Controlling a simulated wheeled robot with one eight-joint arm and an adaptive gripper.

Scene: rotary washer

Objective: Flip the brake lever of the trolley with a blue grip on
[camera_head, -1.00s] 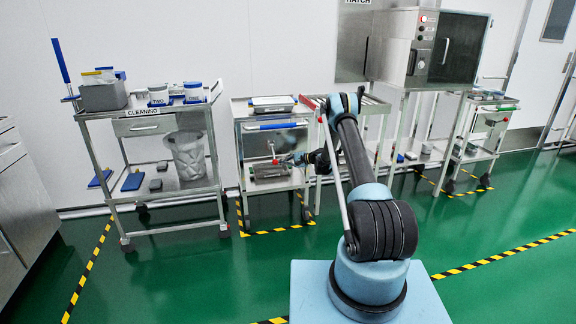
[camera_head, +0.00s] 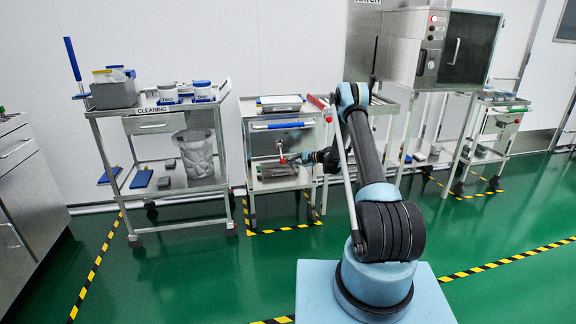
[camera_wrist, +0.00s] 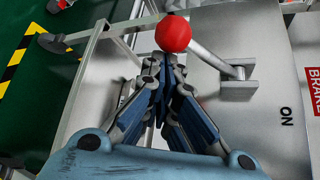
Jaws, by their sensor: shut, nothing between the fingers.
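The trolley with the blue grip (camera_head: 282,125) stands against the wall in the middle of the head view. Its brake lever has a red ball knob (camera_head: 282,161). The wrist view shows the red knob (camera_wrist: 173,34) large, just beyond my fingertips. From it a metal rod (camera_wrist: 210,60) runs right to a bracket on the steel panel, near an "ON" label (camera_wrist: 286,116) and a red "BRAKE" label (camera_wrist: 315,90). My gripper (camera_wrist: 163,72) is shut and empty, its blue fingers close under the knob. I cannot tell whether they touch it.
The cleaning trolley (camera_head: 155,108) stands to the left, with bins and a clear bag. A steel trolley with a red grip (camera_head: 318,103) stands close on the right, partly behind my arm. A hatch cabinet (camera_head: 440,48) is further right. Open green floor (camera_head: 190,270) lies in front.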

